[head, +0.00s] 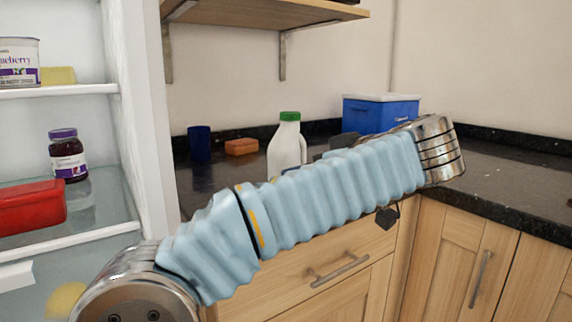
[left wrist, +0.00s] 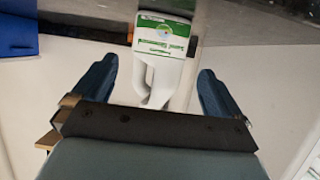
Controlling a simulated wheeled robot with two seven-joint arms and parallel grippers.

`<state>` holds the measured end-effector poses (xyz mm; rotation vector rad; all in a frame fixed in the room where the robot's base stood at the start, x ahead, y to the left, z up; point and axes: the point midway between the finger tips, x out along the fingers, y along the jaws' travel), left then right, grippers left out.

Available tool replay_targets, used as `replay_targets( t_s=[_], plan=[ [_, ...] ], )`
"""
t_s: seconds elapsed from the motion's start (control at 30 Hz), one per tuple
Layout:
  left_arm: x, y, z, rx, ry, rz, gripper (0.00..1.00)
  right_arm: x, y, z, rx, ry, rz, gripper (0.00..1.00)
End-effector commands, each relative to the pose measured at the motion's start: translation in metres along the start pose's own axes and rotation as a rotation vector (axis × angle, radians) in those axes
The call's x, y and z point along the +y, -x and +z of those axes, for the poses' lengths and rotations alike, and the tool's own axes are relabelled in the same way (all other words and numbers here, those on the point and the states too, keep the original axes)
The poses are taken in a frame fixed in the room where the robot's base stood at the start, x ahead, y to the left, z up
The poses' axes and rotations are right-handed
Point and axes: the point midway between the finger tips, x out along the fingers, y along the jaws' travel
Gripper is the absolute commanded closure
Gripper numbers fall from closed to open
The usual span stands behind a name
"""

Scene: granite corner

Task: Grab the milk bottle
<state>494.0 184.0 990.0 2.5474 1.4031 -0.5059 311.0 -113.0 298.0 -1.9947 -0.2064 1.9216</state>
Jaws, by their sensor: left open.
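The milk bottle (head: 287,146) is white with a green cap and stands upright on the dark counter. My left arm crosses in front and hides its lower part in the head view. In the left wrist view the bottle (left wrist: 162,42) shows its green and white label and its pale handle. My left gripper (left wrist: 157,76) is open, with its two blue-grey fingers apart on either side of the bottle's handle in that picture. I cannot tell how far the bottle is from the fingers, and they are not touching it visibly. My right gripper is not in view.
A blue cooler box with a white lid (head: 381,114) stands right of the bottle. A dark blue cup (head: 199,143) and an orange-brown block (head: 241,146) stand left of it. The open fridge (head: 143,110) is at the left. A wooden shelf (head: 262,13) hangs above. The right counter (head: 500,175) is clear.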

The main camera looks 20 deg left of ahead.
Motion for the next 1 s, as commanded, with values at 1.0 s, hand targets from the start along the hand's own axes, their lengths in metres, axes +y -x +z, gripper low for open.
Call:
replay_targets(
  t_s=[1.0],
  plan=[
    [0.000, -0.098, -0.001, 0.000, -0.001, 0.001, 0.11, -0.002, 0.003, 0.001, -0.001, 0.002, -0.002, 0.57]
  ],
)
